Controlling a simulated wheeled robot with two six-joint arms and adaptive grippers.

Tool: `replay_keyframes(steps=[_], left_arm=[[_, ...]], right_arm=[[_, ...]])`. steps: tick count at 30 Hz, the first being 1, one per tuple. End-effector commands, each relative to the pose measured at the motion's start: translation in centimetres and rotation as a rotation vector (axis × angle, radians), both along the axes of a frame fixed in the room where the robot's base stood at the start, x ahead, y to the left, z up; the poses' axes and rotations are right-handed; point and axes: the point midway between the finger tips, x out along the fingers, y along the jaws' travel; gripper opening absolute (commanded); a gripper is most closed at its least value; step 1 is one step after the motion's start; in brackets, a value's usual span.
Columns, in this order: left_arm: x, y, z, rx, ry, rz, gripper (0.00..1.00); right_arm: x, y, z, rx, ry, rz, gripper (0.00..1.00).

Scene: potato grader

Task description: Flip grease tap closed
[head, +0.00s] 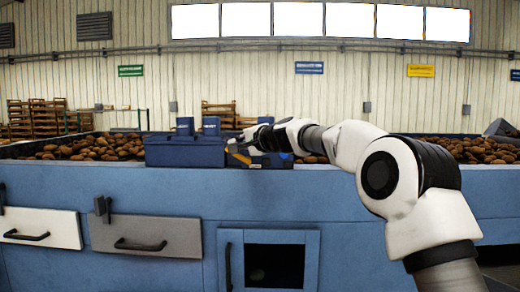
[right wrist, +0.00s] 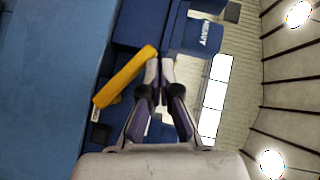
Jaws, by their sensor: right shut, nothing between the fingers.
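A yellow bar (right wrist: 125,76), which looks like the grease tap's lever, lies slanted across the right wrist view, just left of my fingers. A small yellow part also shows beside my gripper in the head view (head: 238,153). My right gripper (right wrist: 160,66) is shut and empty. Its fingertips are close to the upper end of the yellow bar; I cannot tell whether they touch it. In the head view my right gripper (head: 242,146) is at the blue boxes on the grader's top edge, and my arm partly hides the tap. My left gripper is not in view.
A blue box (head: 185,152) stands left of my gripper. A block marked HEAVY (right wrist: 195,35) is right of the yellow bar's upper end. Potatoes (head: 100,147) lie behind the blue grader front (head: 150,190). A white drawer (head: 42,228) and a grey drawer (head: 145,233) are below.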

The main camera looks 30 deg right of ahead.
Motion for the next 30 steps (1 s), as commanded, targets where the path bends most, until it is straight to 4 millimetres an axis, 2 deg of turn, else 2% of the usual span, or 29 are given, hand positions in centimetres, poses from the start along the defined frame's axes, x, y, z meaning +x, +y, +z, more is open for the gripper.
replay_keyframes(steps=[12,30], left_arm=[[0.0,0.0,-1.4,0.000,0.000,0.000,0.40],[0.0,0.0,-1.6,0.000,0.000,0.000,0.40]], right_arm=[[0.8,1.3,-1.2,-0.001,0.001,0.000,0.00],[0.9,1.5,-1.4,0.000,0.000,0.000,0.00]])
